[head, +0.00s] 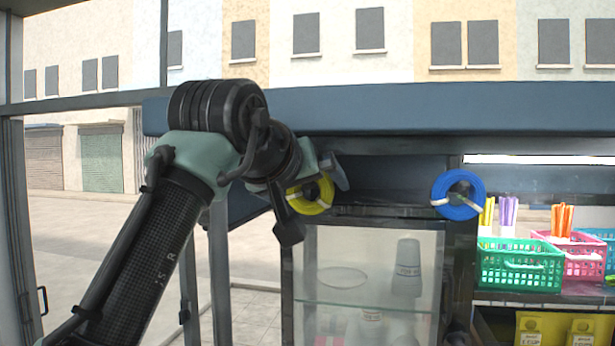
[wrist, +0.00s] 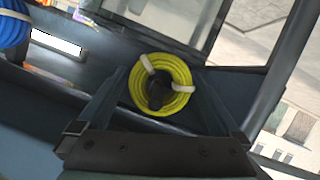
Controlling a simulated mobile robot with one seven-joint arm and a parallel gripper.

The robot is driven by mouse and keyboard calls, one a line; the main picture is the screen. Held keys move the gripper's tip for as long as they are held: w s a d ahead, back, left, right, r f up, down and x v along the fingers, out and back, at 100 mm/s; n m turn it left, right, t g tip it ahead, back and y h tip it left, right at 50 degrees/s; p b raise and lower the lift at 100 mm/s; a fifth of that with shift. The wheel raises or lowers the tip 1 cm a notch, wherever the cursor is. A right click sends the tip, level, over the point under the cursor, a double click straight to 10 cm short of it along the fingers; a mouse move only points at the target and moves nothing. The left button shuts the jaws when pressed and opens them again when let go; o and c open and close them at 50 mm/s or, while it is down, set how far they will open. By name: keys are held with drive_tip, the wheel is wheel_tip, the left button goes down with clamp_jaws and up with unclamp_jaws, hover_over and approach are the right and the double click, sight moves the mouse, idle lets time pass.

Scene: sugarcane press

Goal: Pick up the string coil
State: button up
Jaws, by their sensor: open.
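A yellow string coil (head: 309,207) with white ties hangs on a dark peg at the upper front of the cabinet. In the wrist view the yellow coil (wrist: 183,78) is between and ahead of the fingers, and its ring looks whole. My gripper (head: 313,199) is open around the yellow coil in the head view, one finger at its upper right and one at its lower left. In the wrist view my gripper (wrist: 158,98) shows a finger on each side. I cannot tell whether they touch the coil. A blue coil (head: 458,211) hangs farther right; its edge shows in the wrist view (wrist: 12,30).
A glass-fronted cabinet (head: 340,262) with cups inside stands below the coils. A long blue-grey beam (head: 400,108) runs above them. Green (head: 521,265) and pink (head: 580,262) baskets stand on a counter at right. A post (head: 219,270) stands left of the cabinet.

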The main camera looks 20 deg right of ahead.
drive_tip(key=c, duration=1.1)
drive_tip(key=shift+r+b, duration=0.45)
drive_tip(key=shift+b, duration=0.05)
drive_tip(key=shift+s+a+r+b, duration=0.1)
drive_tip(key=shift+r+b, duration=0.05)
drive_tip(key=shift+b, duration=0.15)
drive_tip(key=s+a+b, duration=0.9)
drive_tip(key=s+a, duration=0.2)
drive_tip(key=s, duration=0.2)
drive_tip(key=shift+s+a, duration=0.2)
drive_tip(key=shift+a, duration=0.1)
